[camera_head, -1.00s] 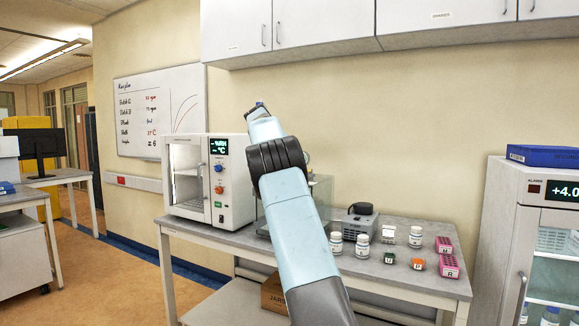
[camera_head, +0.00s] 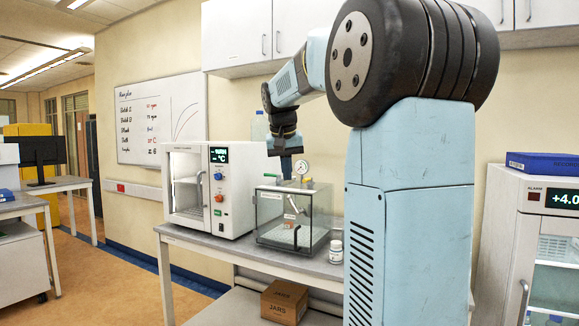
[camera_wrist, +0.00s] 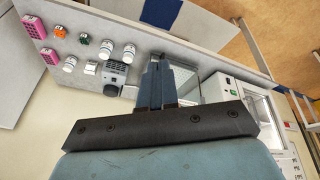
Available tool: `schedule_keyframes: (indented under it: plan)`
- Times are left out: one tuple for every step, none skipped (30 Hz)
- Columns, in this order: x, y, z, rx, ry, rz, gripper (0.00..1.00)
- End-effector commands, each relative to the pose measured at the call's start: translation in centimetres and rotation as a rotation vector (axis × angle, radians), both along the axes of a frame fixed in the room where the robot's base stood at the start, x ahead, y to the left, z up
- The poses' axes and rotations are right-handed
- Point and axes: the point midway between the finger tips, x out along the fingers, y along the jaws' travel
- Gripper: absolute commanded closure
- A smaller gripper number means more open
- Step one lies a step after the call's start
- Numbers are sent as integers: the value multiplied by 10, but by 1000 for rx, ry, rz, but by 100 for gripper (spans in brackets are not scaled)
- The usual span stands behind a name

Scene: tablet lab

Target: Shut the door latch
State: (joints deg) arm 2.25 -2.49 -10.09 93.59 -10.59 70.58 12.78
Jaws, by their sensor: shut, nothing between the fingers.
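A clear glass box (camera_head: 270,225) with dark edges stands on the bench, with a round gauge above its back right. A pale lever-like part (camera_head: 293,204) with a red bit shows at its front right. It may be the door latch, but it is too small to tell whether it is open or shut. My gripper (camera_head: 287,176) is shut and empty, pointing down just above the top of the box. In the wrist view my gripper (camera_wrist: 157,68) has its fingers together over the box and hides part of it.
A white oven-like cabinet (camera_head: 226,190) with a glass door stands left of the box. A white jar (camera_head: 336,252) is to the right. My arm hides the right bench; the wrist view shows a dark device (camera_wrist: 116,72), several jars and a pink rack (camera_wrist: 34,27) there.

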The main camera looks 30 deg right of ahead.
Motion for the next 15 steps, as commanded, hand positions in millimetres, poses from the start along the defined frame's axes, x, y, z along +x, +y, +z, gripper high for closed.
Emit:
schedule_keyframes:
  plan:
    - [-18, 11, -3, 11, -11, 27, 100]
    - [-27, 17, -5, 18, -16, 43, 100]
    - [-39, 24, -9, 25, -24, 63, 100]
    - [-48, 30, -12, 29, -30, 79, 100]
    - [-57, 36, -15, 35, -35, 96, 100]
    - [-69, 44, -19, 41, -43, 117, 100]
    - [-79, 50, -23, 46, -48, 131, 100]
    - [-88, 55, -27, 50, -53, 146, 100]
    - [-100, 62, -33, 54, -62, 167, 100]
    - [-110, 68, -37, 58, -66, 182, 100]
    - [-119, 74, -42, 62, -72, 196, 100]
    - [-132, 81, -49, 65, -79, 216, 100]
    - [-141, 86, -54, 67, -83, 231, 100]
    - [-150, 91, -60, 69, -90, 245, 100]
    - [-163, 98, -67, 73, -97, 263, 100]
